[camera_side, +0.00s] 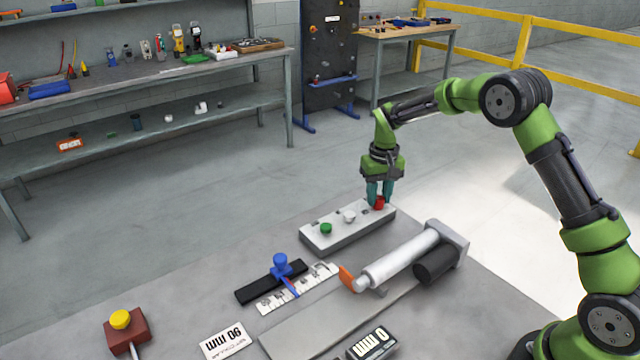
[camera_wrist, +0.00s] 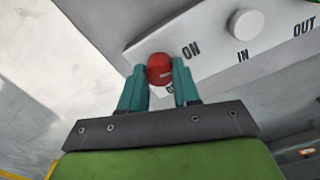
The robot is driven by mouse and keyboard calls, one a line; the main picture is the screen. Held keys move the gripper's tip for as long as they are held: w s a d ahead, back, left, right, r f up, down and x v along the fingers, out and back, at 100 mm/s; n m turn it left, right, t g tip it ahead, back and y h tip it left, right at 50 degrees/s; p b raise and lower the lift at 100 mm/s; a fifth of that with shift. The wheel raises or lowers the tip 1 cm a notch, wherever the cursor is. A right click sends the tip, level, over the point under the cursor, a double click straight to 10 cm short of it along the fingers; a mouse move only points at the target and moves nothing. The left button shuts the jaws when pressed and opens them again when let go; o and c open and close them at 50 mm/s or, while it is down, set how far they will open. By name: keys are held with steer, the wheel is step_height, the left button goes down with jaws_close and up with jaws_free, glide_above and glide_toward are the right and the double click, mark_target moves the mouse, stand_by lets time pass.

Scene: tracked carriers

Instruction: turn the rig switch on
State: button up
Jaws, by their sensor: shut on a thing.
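The light grey switch box (camera_side: 340,237) lies on the work table. It bears a red knob (camera_side: 379,203), a white knob (camera_side: 349,216) and a green knob (camera_side: 326,228). My gripper (camera_side: 379,190) points down over the box's far right end, its teal fingers shut on the red knob. In the wrist view the red knob (camera_wrist: 160,69) sits between the fingertips, beside the printed word ON. Another word below it is mostly hidden by the knob and fingers. The white knob (camera_wrist: 244,24) shows beside the words IN and OUT.
A silver linear actuator (camera_side: 400,262) with an orange tip lies in front of the box. A ruler (camera_side: 290,291) with a blue slider (camera_side: 281,263), a "90 mm" card (camera_side: 222,341), a small display (camera_side: 372,344) and a yellow button on a brown box (camera_side: 127,334) are nearby.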

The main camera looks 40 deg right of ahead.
mark_target(379, 197)
steer(key=shift+n, duration=1)
steer(key=shift+r, duration=0.1)
steer(key=o, duration=1.1)
steer(key=shift+c, duration=0.2)
step_height(379, 197, up, 17)
